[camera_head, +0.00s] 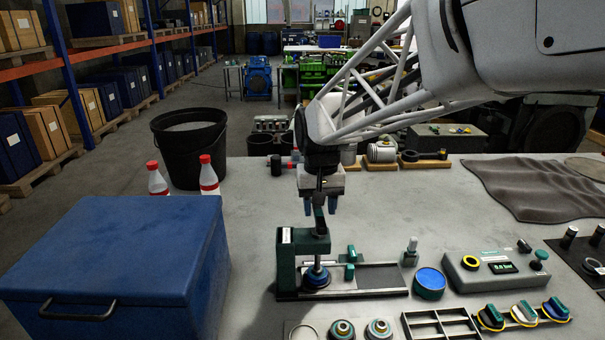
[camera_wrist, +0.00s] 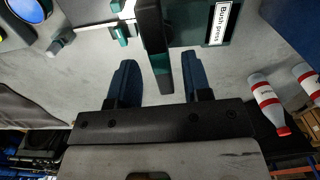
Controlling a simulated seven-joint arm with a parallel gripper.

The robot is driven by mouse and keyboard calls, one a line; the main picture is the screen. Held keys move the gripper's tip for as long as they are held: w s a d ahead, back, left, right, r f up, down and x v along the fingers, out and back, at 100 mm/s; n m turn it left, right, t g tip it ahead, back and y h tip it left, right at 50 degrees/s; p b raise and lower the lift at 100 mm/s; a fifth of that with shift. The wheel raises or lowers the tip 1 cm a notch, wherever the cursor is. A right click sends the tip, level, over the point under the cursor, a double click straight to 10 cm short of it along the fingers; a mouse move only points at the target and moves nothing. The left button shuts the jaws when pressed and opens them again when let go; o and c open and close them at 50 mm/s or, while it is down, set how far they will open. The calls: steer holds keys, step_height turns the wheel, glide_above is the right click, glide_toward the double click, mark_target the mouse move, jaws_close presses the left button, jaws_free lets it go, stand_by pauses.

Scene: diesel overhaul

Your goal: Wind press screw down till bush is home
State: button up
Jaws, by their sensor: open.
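The bush press (camera_head: 288,262) is a dark green frame on a flat base at the front middle of the bench. Its label shows in the wrist view (camera_wrist: 218,24). The press screw's dark handle (camera_head: 320,222) stands at the top of the press and also shows in the wrist view (camera_wrist: 152,35). My gripper (camera_head: 320,207) points down over the press. Its two blue fingers (camera_wrist: 158,75) are open, one on each side of the handle, with visible gaps.
A large blue box (camera_head: 120,250) stands left of the press. Two red-capped bottles (camera_head: 208,176) and a black bucket (camera_head: 188,150) stand behind it. A blue-lidded tin (camera_head: 429,283), a grey tester box (camera_head: 495,268) and a divided tray (camera_head: 440,325) lie to the right.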

steer(key=shift+r, duration=2.05)
steer(key=shift+r, duration=0.15)
steer(key=shift+r, duration=1.85)
steer(key=s+d+f+t, duration=0.1)
steer(key=s+d, duration=0.3)
steer(key=s, duration=0.4)
steer(key=s+d+f, duration=0.4)
steer(key=s, duration=0.5)
steer(key=s+d+f+t, duration=0.1)
steer(key=s+d+f, duration=0.2)
steer(key=s, duration=0.6)
steer(key=shift+d+m+t, duration=0.3)
steer(key=shift+d+m, duration=0.1)
steer(key=shift+d, duration=0.3)
